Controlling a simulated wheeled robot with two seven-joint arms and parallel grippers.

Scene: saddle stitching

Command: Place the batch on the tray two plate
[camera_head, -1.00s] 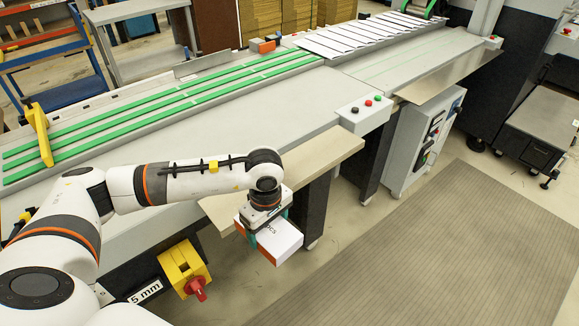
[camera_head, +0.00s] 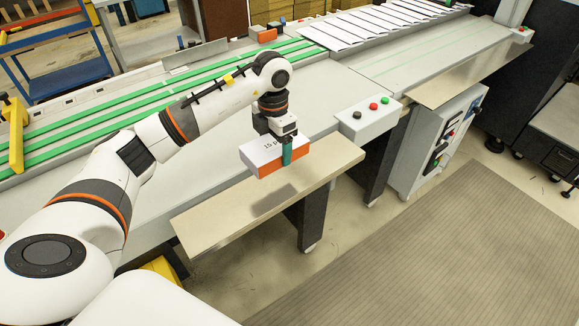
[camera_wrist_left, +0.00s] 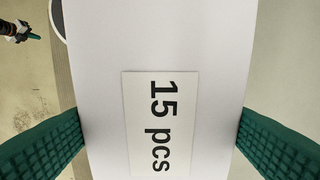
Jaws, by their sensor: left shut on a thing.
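The batch (camera_head: 262,166) is a block with a white top, orange sides and a label reading "15 pcs". My left gripper (camera_head: 275,152) is shut on it, green fingers on opposite sides. The batch also fills the left wrist view (camera_wrist_left: 200,60). It hangs above a flat beige metal plate (camera_head: 215,222) at the front of the machine, with a shadow on the plate below it. I see no number marking this plate as tray two. What looks like my right gripper (camera_wrist_left: 28,34) shows small at the wrist view's top left corner, finger state unclear.
A similar plate (camera_head: 460,80) sits further right. A grey box with push buttons (camera_head: 368,118) stands just right of the batch. Green-striped rails (camera_head: 70,140) run behind my left arm. The near plate's surface is bare. A ribbed mat (camera_head: 430,250) covers the floor at right.

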